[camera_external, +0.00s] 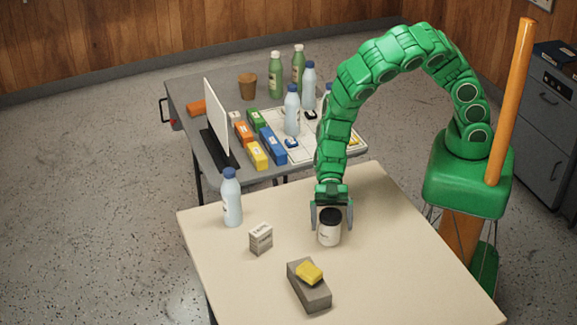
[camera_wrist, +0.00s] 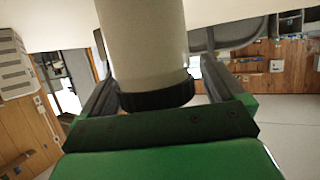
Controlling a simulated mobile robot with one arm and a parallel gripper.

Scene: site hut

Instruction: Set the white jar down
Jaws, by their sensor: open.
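The white jar (camera_external: 329,233) with a black lid stands upright on the cream table (camera_external: 400,265). In the wrist view the jar (camera_wrist: 143,40) fills the upper middle, its dark lid low in the picture. My gripper (camera_external: 331,222) is open, with one finger on either side of the jar. In the wrist view the gripper (camera_wrist: 160,75) shows a gap between the jar and the right finger; contact on the left is hard to tell.
On the same table are a water bottle (camera_external: 231,200), a small carton (camera_external: 261,239), and a grey block (camera_external: 309,289) with a yellow piece (camera_external: 309,272) on it. A grey table (camera_external: 185,85) behind holds several bottles, coloured boxes and a white panel (camera_external: 216,116). The table's right part is clear.

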